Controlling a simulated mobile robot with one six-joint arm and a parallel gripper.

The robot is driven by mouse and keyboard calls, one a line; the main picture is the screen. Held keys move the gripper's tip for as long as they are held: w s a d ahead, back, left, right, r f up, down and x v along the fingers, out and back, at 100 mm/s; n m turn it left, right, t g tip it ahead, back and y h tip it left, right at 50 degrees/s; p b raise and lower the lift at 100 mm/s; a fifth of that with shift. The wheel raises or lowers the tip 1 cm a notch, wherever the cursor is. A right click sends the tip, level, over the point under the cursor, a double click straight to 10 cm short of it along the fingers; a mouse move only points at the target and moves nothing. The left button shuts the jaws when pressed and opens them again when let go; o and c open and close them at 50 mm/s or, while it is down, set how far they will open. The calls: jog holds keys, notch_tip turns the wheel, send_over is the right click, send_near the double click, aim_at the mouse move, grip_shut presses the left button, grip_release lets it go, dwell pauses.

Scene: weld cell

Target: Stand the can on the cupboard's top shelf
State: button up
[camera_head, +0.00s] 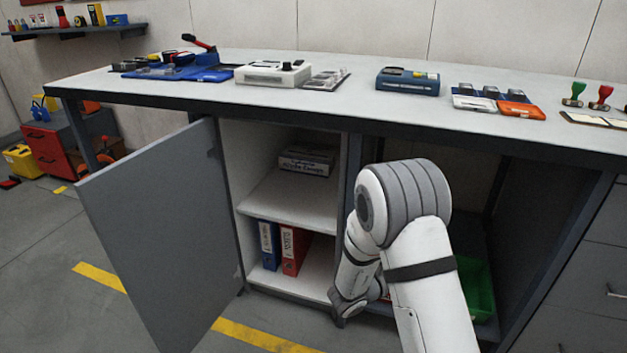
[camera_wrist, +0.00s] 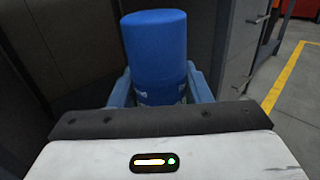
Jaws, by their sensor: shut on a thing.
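The blue can (camera_wrist: 155,50) is in the wrist view, held between the two fingers of my gripper (camera_wrist: 158,88), which is shut on it. The can and the gripper are hidden in the head view, where only my arm shows in front of the bench. The cupboard (camera_head: 228,165) under the bench has its grey door (camera_head: 160,230) swung open to the left. Its top shelf (camera_head: 285,198) is white and holds a labelled box at the back, with bare shelf in front. My arm is to the right of the cupboard opening.
A blue binder (camera_head: 269,245) and a red binder (camera_head: 294,250) stand on the cupboard's lower level. A green bin (camera_head: 476,288) is in the bay behind my arm. Devices and tools line the bench top (camera_head: 220,98). The open door borders the opening's left side.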

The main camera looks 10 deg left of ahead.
jog(key=w+a+r+n+t+y, duration=0.1)
jog(key=w+a+r+n+y, duration=0.1)
jog(key=a, duration=1)
jog(key=w+a+r+n+t+y, duration=0.2)
jog(key=w+a+r+y, duration=0.1)
jog(key=a, duration=0.9)
jog(key=w+a+r+n+t+y, duration=0.2)
jog(key=w+a, duration=0.3)
jog(key=a, duration=0.7)
jog(key=shift+w+a+r+n+y, duration=0.35)
jog(key=shift+r+y, duration=0.2)
jog(key=shift+y, duration=0.35)
